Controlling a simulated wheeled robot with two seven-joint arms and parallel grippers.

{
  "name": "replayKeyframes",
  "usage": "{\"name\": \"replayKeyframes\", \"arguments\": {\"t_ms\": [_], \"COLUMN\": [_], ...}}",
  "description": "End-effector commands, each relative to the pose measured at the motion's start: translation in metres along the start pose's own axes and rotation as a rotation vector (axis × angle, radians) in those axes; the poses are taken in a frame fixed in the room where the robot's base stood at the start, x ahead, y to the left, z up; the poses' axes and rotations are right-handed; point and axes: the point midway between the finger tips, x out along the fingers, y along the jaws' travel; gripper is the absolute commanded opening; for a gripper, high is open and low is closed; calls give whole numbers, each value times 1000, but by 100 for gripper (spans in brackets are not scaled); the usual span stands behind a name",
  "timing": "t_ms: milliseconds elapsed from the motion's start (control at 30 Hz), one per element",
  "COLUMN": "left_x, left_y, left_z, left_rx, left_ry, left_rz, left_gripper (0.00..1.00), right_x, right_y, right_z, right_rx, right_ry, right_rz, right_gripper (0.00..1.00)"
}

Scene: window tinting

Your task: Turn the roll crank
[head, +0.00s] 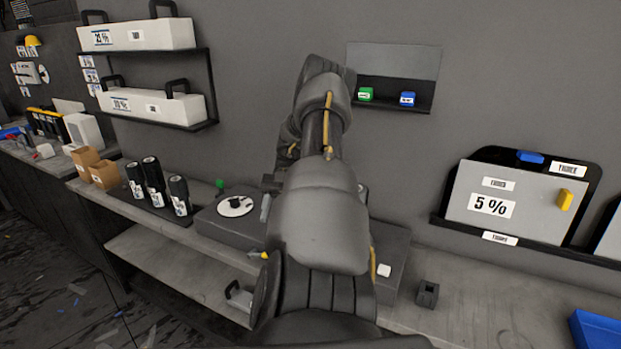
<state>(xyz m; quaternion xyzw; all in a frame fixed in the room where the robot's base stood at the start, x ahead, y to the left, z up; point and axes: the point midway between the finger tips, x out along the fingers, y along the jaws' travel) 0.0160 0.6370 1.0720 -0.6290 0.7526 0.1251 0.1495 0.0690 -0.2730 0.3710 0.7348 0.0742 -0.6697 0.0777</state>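A dark grey machine box (393,262) sits on the bench, mostly behind my arm. A white disc (235,206) with a dark centre lies on its left end, and a small green knob (220,184) stands behind the disc. I cannot tell for certain which part is the roll crank. One of my arms, seemingly the right, rises from the bottom centre, bends high up and comes back down behind itself. Its gripper is largely hidden; only dark and grey parts show just right of the disc, and its fingers cannot be made out. My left gripper is not in view.
Several black bottles (153,181) and cardboard boxes (104,174) stand left of the machine. Wall shelves (160,121) hold white cases. A panel marked 5 % (528,211) stands at right. A small dark block (428,293) and a blue tray (597,332) lie on the right bench.

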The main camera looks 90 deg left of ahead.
Motion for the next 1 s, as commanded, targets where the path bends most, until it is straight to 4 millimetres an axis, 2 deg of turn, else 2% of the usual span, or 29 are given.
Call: {"name": "replayKeyframes", "arguments": {"t_ms": [200,400,800,1000], "left_x": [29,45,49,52], "left_y": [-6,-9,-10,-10], "left_z": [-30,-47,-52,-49], "left_rx": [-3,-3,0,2], "left_ry": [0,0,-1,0], "left_rz": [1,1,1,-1], "left_gripper": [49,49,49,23], "right_x": [9,11,12,12], "right_y": [1,1,2,2], "right_z": [1,1,1,-4], "right_rx": [0,-1,0,0], "right_ry": [0,-1,-1,6], "right_rz": [1,2,2,3], "right_gripper": [0,0,0,0]}}
